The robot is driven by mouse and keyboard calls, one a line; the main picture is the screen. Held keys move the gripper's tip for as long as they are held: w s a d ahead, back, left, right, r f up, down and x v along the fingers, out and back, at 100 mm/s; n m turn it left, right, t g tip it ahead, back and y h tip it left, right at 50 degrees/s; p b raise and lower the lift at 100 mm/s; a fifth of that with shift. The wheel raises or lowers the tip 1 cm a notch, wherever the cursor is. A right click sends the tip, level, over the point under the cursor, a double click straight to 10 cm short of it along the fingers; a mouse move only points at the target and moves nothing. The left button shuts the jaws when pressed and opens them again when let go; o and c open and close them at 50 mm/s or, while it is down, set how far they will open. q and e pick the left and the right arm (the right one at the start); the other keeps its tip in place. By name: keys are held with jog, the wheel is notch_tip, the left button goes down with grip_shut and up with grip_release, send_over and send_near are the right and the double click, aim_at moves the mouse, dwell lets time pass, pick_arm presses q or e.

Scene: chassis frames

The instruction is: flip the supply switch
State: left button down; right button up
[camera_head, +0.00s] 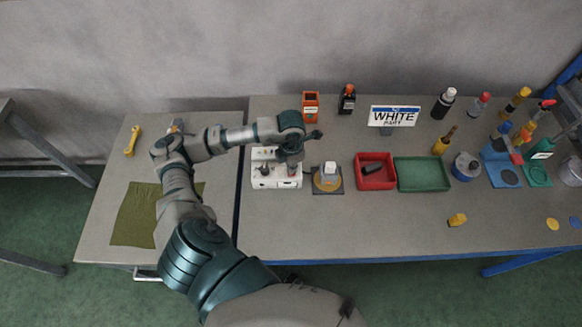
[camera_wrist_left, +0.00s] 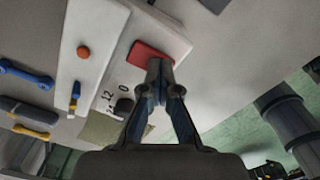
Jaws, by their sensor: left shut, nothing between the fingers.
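The supply is a white box (camera_head: 262,182) on the main table in the head view, partly hidden by my left arm. In the left wrist view its white face (camera_wrist_left: 178,42) carries a red switch (camera_wrist_left: 140,52), a black knob (camera_wrist_left: 123,106) and the marks 0, 12 and 24. My left gripper (camera_wrist_left: 159,66) is shut and empty, its fingertips at the lower right edge of the red switch. I cannot tell whether they touch it. In the head view the left gripper (camera_head: 291,166) is over the box, its fingertips hard to make out. My right gripper is not in view.
Right of the box are a dark plate with a yellow disc (camera_head: 327,181), a red tray (camera_head: 375,184) and a green tray (camera_head: 423,186). An olive cloth (camera_head: 133,217) and yellow wrench (camera_head: 133,140) lie left. The table front is mostly clear.

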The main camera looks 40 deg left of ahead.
pick_arm(q)
jog(key=shift+r+p, duration=2.2)
jog(key=shift+r, duration=1.25)
jog(key=shift+f, duration=0.1)
